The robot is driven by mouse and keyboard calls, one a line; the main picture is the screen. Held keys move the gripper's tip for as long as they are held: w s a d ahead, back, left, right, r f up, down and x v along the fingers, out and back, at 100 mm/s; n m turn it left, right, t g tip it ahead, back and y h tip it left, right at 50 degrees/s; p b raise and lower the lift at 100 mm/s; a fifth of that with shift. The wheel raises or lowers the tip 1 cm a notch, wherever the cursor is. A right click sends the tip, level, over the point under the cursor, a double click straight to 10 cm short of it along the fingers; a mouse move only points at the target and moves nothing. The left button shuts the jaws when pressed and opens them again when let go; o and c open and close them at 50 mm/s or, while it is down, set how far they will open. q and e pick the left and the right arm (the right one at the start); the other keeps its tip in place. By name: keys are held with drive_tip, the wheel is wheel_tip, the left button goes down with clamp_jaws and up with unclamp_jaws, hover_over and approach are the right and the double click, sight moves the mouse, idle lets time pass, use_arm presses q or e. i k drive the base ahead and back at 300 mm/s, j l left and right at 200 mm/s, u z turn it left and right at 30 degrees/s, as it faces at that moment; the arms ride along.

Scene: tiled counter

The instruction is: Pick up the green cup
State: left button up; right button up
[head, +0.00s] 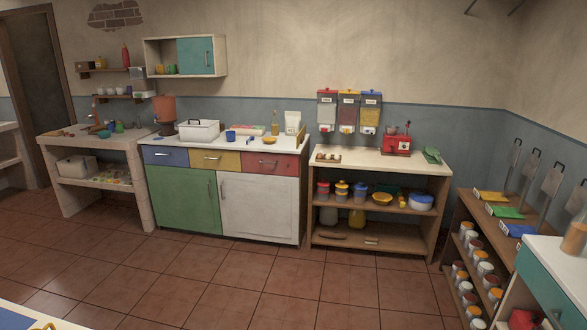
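A small green cup-like thing (119,127) stands at the right side of the sink counter, near the left of the head view. Another small green cup-like thing (172,69) stands in the open left part of the wall cabinet, with a yellowish one (159,69) beside it. All are small in this view, so I cannot tell which is the task's green cup. Neither of my grippers shows in the head view.
The sink counter (75,141) stands left of a colourful cabinet (263,202). An orange dispenser (165,112) and white box (199,130) stand nearby. A wooden shelf unit (372,238) is to the right. The tiled floor (230,280) in front is mostly clear.

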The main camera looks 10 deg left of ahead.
sight(172, 68)
drive_tip(key=i+l, duration=0.1)
drive_tip(key=i, duration=1.5)
drive_tip(key=i+u, duration=0.45)
drive_tip(key=i+l+u, duration=0.1)
drive_tip(key=i+u, duration=0.3)
drive_tip(key=i, duration=0.25)
drive_tip(key=i+l+u, duration=0.3)
drive_tip(key=i+u, duration=0.15)
drive_tip(key=i+j+u, duration=0.2)
drive_tip(key=i, duration=0.7)
drive_tip(key=i+j+u, duration=0.2)
drive_tip(key=i, duration=0.7)
drive_tip(key=l, duration=0.1)
